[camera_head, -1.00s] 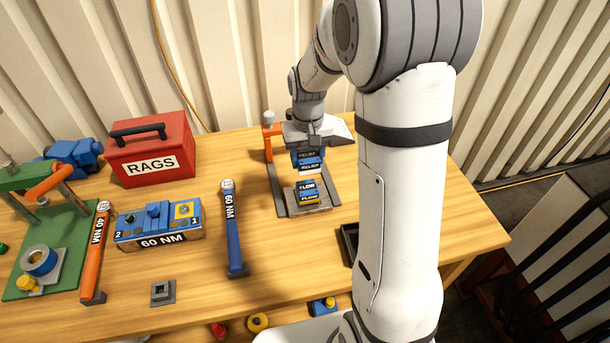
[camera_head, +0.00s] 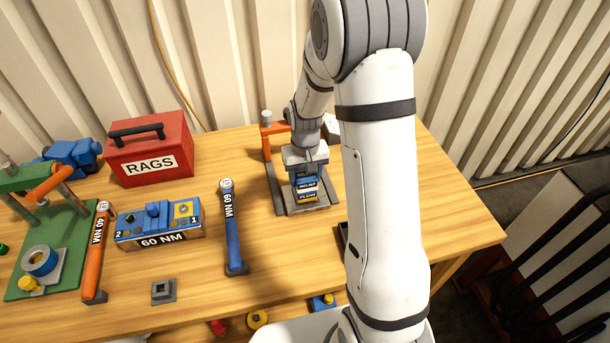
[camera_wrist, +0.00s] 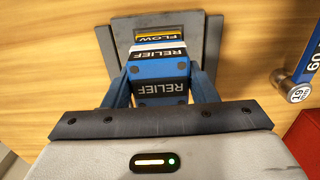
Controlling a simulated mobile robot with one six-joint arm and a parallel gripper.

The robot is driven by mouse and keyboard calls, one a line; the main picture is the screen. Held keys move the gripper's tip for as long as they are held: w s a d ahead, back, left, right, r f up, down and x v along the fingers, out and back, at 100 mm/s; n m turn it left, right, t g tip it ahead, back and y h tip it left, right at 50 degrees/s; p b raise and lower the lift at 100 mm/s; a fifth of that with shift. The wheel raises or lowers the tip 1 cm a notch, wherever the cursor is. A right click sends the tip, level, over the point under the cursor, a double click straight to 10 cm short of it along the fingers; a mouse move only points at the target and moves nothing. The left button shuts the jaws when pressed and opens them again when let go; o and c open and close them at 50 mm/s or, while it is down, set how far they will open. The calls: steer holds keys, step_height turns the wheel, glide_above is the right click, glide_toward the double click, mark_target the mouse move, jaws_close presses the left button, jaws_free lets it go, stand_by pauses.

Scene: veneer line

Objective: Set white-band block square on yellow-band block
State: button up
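The white-band block (camera_wrist: 160,85), blue and black with RELIEF labels, is between the blue fingers of my gripper (camera_wrist: 160,76). My gripper (camera_head: 306,170) is shut on it and points down over the yellow-band block (camera_head: 308,197). In the head view the white-band block (camera_head: 306,183) appears directly above the FLOW-labelled yellow-band block with no clear gap; I cannot tell if they touch. In the wrist view, part of the yellow-band block (camera_wrist: 160,35) shows beyond the white band. Its rest is hidden. It stands on a grey plate (camera_wrist: 120,35).
An orange post (camera_head: 267,140) stands behind the plate's left side. A red RAGS box (camera_head: 150,150) and a blue block unit (camera_head: 158,222) are farther left.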

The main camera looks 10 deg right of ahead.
mark_target(305, 174)
steer(key=o, duration=0.4)
steer(key=shift+r, duration=0.15)
step_height(305, 174, up, 11)
steer(key=b, duration=0.1)
steer(key=s+r+t, duration=0.1)
steer(key=s+r, duration=0.3)
steer(key=s, duration=0.6)
steer(key=s+r+t, duration=0.2)
steer(key=s+r, duration=0.3)
steer(key=s, duration=0.6)
steer(key=shift+s, duration=0.25)
steer(key=shift+f, duration=0.1)
